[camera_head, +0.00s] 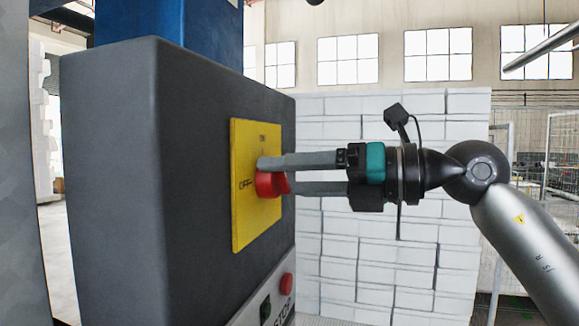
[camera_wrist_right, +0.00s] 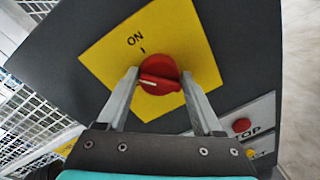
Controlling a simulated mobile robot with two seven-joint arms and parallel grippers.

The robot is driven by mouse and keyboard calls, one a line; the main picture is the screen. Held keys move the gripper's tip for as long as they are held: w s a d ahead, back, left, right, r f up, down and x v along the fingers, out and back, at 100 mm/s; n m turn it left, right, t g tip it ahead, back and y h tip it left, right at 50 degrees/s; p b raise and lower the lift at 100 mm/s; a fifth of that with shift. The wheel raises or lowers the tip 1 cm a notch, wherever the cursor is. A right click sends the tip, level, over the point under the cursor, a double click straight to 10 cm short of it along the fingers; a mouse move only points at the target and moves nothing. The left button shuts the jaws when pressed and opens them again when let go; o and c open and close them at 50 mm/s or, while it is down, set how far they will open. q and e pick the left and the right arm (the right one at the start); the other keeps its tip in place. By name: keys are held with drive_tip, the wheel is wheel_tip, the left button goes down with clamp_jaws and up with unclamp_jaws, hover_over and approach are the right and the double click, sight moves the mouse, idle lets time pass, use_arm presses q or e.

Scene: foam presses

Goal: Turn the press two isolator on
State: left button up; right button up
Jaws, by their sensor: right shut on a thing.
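The isolator is a red rotary knob (camera_head: 268,184) on a yellow plate (camera_head: 243,215) fixed to the dark grey cabinet. The plate has ON printed at the top and OFF at the left. My right gripper (camera_head: 276,174) reaches in from the right and is shut on the knob, with one finger on each side. In the right wrist view the knob (camera_wrist_right: 159,70) sits between the fingertips (camera_wrist_right: 159,78). Its raised bar lies across, nearly level, not in line with the ON mark. My left gripper is not in view.
The dark grey cabinet (camera_head: 110,180) fills the left. A white block wall (camera_head: 390,270) stands behind, with mesh fencing at the right.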

drive_tip(key=shift+w+r+m+g+p, duration=0.1)
drive_tip(key=shift+m+g+p, duration=0.15)
drive_tip(key=shift+m+p, duration=1.3)
drive_tip(key=shift+r+m+g+p, duration=0.1)
drive_tip(key=shift+m+g+p, duration=0.15)
drive_tip(key=shift+m+p, duration=1.3)
drive_tip(key=shift+d+m+b, duration=0.1)
drive_tip(key=shift+m+b, duration=0.5)
drive_tip(key=shift+m, duration=0.1)
drive_tip(key=o, duration=1)
drive_tip(key=shift+c, duration=0.2)
drive_tip(key=o, duration=0.3)
drive_tip(key=shift+f, duration=0.1)
drive_tip(key=shift+o, duration=0.2)
